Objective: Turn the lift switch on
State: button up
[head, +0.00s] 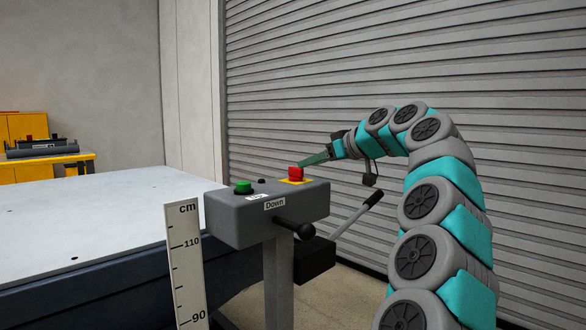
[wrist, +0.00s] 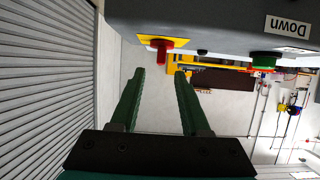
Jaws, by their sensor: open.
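A grey control box (head: 240,222) stands on a post and has a red switch (head: 296,174) on a yellow plate near its right end. The red switch also shows in the wrist view (wrist: 168,43), where the box appears upside down. My gripper (head: 308,161) is just behind and beside the red switch in the head view. In the wrist view my two green fingers (wrist: 159,72) are open and empty, with the red switch beyond their tips, roughly in line with the gap. I see no contact. The lettering on the yellow plate is unreadable.
The box also carries a green button (head: 244,187), a small black button (head: 262,181) and a "Down" label (head: 275,203). A black-knobbed lever (head: 296,228) and a grey handle (head: 358,212) stick out below. A wide lift table (head: 90,220) lies left; a ruler (head: 187,265) stands in front.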

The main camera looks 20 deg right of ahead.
aim_at(296, 169)
jog(key=p+x, duration=0.1)
jog(key=x, duration=0.5)
jog(key=shift+w+a+f, duration=0.15)
jog(key=shift+w+f, duration=0.1)
jog(key=shift+w, duration=0.1)
grip_shut()
